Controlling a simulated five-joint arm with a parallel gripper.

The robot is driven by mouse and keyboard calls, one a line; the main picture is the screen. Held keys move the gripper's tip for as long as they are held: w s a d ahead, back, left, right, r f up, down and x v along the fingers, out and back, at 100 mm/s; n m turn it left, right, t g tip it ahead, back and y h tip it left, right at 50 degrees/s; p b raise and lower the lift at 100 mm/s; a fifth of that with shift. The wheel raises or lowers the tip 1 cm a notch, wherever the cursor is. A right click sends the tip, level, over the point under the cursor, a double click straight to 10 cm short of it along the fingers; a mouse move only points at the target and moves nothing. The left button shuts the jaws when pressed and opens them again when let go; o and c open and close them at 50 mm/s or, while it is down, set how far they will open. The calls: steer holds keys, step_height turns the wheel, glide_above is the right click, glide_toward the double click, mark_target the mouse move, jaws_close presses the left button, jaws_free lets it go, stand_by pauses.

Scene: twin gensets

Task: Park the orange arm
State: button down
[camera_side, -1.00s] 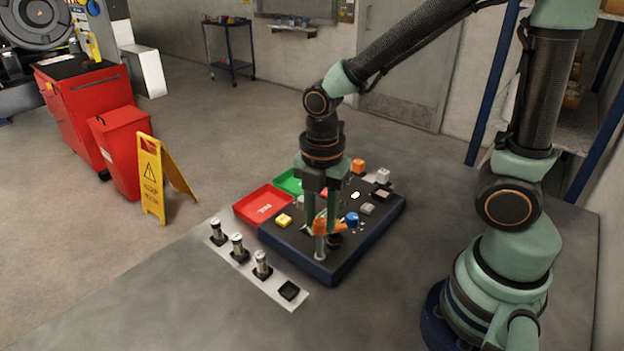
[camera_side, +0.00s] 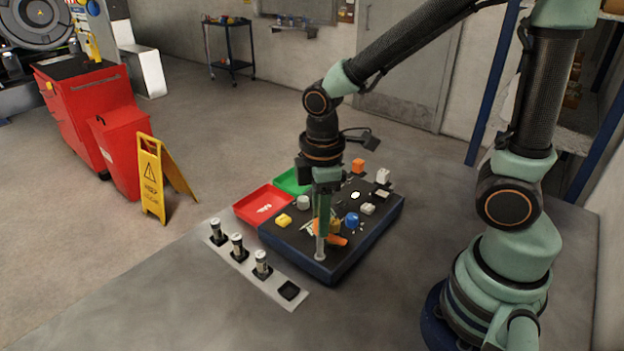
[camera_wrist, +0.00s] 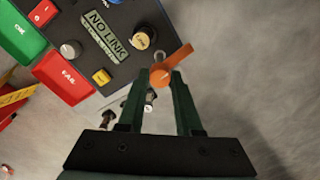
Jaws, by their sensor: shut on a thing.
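The orange arm (camera_wrist: 172,66) is a tapered lever between my gripper's fingertips in the wrist view. In the side view the orange arm (camera_side: 336,240) sits low over the front part of the dark board, pointing right. My gripper (camera_side: 322,232) points straight down, shut on the orange arm; it also shows in the wrist view (camera_wrist: 160,76). A silver post (camera_side: 320,250) stands at the board's front corner, close to the fingers. The fingers partly hide the arm's pivot.
The dark board (camera_side: 345,262) carries a blue knob (camera_side: 352,219), a yellow button (camera_side: 284,220) and a NO LINK plate (camera_wrist: 104,37). A red FAIL tray (camera_side: 250,208) and green tray (camera_side: 287,181) adjoin it. A strip with several cylinders (camera_side: 237,247) lies left; the front table is clear.

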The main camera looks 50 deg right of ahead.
steer(key=shift+m, duration=0.7)
steer(key=c, duration=0.6)
jaws_free()
steer(key=shift+r, duration=0.15)
step_height(320, 180, up, 12)
steer(key=shift+f, duration=0.1)
